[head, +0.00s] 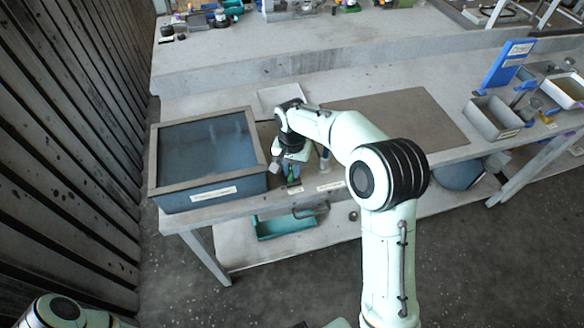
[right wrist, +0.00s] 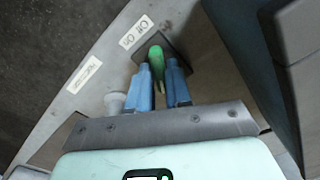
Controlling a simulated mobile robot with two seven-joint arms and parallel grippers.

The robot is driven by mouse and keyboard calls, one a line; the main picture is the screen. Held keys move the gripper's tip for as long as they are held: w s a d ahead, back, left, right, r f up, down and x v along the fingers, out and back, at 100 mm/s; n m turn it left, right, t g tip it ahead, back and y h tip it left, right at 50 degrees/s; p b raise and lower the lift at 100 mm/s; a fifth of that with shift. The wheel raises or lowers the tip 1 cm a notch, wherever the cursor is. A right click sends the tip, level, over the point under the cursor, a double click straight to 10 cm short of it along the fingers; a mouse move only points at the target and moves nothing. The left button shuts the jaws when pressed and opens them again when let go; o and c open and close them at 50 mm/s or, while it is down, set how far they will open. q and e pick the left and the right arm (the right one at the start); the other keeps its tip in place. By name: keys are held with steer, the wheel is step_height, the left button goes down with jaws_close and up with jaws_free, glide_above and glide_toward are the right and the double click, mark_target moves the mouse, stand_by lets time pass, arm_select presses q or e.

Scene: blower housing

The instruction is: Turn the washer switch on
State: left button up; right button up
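The washer (head: 257,150) is a box with a dark blue glassy top and a grey rim, on the left of the bench in the head view. Its switch (right wrist: 157,62) is a green lever on a dark plate, beside an "Off On" label (right wrist: 136,32) in the right wrist view. My right gripper (head: 291,171) points down at the switch, just right of the washer. In the right wrist view its blue fingertips (right wrist: 158,72) stand apart on either side of the lever, with a narrow gap on the right. My left gripper is out of the head view.
A white bottle-like item (right wrist: 115,102) stands close beside the fingers. A brown mat (head: 410,115) lies to the right, and a white tray (head: 268,97) behind. A grey bin (head: 492,120) and blue holder (head: 507,65) are far right. A teal tray (head: 284,225) is on the lower shelf.

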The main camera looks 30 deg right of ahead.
mark_target(292, 171)
steer(key=shift+o, duration=1.2)
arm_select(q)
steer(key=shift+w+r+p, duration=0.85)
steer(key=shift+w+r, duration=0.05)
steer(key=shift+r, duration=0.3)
arm_select(e)
step_height(292, 171, up, 14)
steer(key=shift+f, duration=0.25)
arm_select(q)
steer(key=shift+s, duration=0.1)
